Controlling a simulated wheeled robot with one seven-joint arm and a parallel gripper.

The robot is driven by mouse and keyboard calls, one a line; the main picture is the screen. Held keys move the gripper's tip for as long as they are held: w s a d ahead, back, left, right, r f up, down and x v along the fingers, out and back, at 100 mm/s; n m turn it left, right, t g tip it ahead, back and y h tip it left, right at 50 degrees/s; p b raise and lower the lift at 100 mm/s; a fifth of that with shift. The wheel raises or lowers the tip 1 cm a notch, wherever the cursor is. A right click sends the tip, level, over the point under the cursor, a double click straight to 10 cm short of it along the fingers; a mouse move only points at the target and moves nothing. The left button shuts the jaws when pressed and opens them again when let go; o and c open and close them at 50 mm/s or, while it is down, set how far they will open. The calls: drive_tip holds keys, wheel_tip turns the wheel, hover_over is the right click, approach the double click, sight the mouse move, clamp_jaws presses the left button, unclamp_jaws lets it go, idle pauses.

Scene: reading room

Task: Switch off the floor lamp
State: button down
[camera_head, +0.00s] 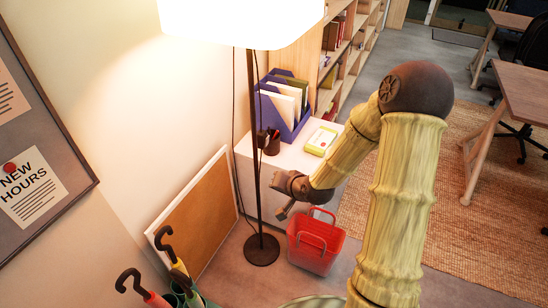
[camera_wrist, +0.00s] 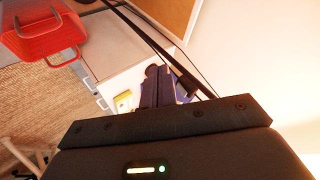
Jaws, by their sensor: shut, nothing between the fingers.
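The floor lamp has a white shade (camera_head: 240,20) that glows brightly, so it is lit. Its thin dark pole (camera_head: 254,140) runs down to a round dark base (camera_head: 261,249) on the floor. The pole also crosses the wrist view diagonally (camera_wrist: 150,35). I cannot make out a switch on the lamp. My gripper (camera_head: 283,214) is low, just right of the lower pole in the head view, and appears apart from it. In the wrist view its dark fingers (camera_wrist: 157,82) are shut together with nothing between them.
A red basket (camera_head: 315,241) stands on the floor right of the lamp base. A white cabinet (camera_head: 285,160) behind bears a blue file holder (camera_head: 287,104) and a pen cup (camera_head: 270,142). A cork board (camera_head: 196,213) leans on the wall; umbrellas (camera_head: 157,299) stand front left.

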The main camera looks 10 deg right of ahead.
drive_tip(key=w+f+m+t+y+b, duration=0.2)
drive_tip(key=w+f+m+t+b, duration=0.3)
drive_tip(key=w, duration=0.1)
drive_tip(key=w+d+r+m+t+h+b, duration=0.1)
drive_tip(key=w+d+m+t+h+b, duration=0.1)
drive_tip(key=d+m+t+b, duration=0.2)
drive_tip(key=d+m+t, duration=0.1)
drive_tip(key=d+m, duration=0.2)
drive_tip(key=shift+w+r+m+h, duration=0.25)
drive_tip(key=shift+w+m+h, duration=0.05)
drive_tip(key=shift+w+h, duration=0.1)
approach(267, 141)
drive_tip(key=w+d, duration=0.4)
drive_tip(key=w, duration=0.1)
drive_tip(key=shift+w+a+r+b, duration=0.1)
drive_tip(key=shift+w+a+b, duration=0.05)
drive_tip(key=shift+w+a, duration=0.65)
drive_tip(key=shift+w+a+r+b, duration=0.15)
drive_tip(key=shift+w+a, duration=0.4)
drive_tip(key=shift+a, duration=0.4)
drive_tip(key=shift+d, duration=0.15)
